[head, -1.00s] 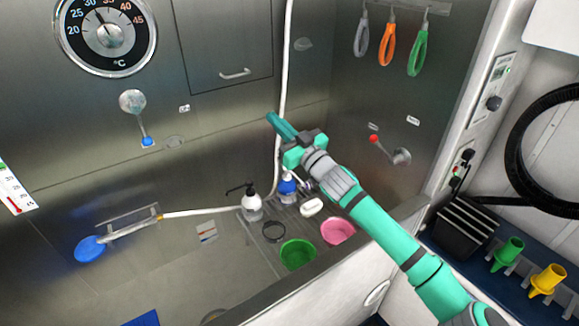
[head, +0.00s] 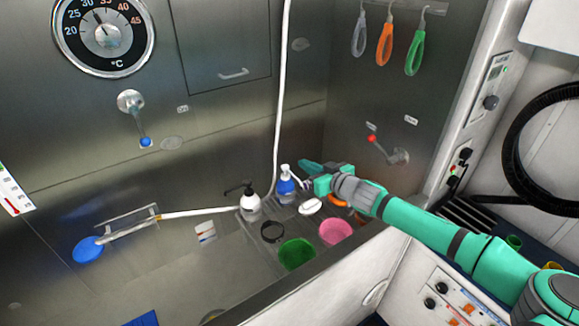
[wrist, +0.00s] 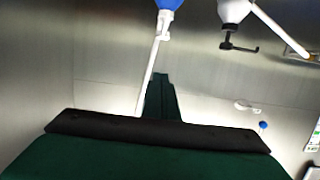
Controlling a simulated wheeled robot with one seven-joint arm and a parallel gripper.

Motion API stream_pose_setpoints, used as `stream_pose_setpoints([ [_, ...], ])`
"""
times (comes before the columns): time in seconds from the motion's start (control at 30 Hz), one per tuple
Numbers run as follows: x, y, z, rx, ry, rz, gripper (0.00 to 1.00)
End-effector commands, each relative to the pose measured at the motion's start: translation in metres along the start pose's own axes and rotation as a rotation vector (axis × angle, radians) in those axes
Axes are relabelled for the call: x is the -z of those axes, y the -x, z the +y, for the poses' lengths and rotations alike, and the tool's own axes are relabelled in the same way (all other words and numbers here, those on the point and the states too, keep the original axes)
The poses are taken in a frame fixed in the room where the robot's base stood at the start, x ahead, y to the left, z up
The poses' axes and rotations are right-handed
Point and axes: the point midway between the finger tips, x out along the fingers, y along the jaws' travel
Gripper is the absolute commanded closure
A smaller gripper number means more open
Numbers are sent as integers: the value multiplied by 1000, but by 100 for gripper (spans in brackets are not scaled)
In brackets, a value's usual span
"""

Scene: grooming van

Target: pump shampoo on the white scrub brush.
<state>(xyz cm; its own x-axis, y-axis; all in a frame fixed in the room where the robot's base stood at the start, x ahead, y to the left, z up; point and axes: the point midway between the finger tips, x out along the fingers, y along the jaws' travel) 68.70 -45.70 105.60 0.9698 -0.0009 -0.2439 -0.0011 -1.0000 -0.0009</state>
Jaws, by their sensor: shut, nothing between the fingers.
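A blue bottle with a white pump top (head: 286,186) stands on the rack in the tub. A white bottle with a black pump (head: 250,203) stands to its left. I cannot read which one is shampoo. A white oval piece, seemingly the scrub brush (head: 310,207), lies in front of the blue bottle. My gripper (head: 306,167) is shut and empty, just right of the blue bottle's pump top and near its height; contact cannot be told. The wrist view, seemingly upside down, shows the shut fingers (wrist: 160,95), the blue bottle (wrist: 166,4) and the white bottle (wrist: 233,10).
A green bowl (head: 297,253), a pink bowl (head: 336,232) and a black ring (head: 272,232) sit near the tub's front edge. An orange item (head: 339,200) is partly hidden under my arm. A white hose (head: 279,100) hangs behind the bottles. A red-tipped lever (head: 378,145) is on the right wall.

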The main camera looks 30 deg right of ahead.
Motion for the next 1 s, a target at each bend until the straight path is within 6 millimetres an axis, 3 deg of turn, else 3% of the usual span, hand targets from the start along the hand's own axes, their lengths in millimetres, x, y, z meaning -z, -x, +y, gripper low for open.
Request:
stream_pose_setpoints([
  [0.27, 0, -17, -2, 3, 1, 1, 100],
  [0.77, 1, -104, -2, 2, 2, 1, 100],
  [1.0, -31, -109, -1, 1, -1, 1, 100],
])
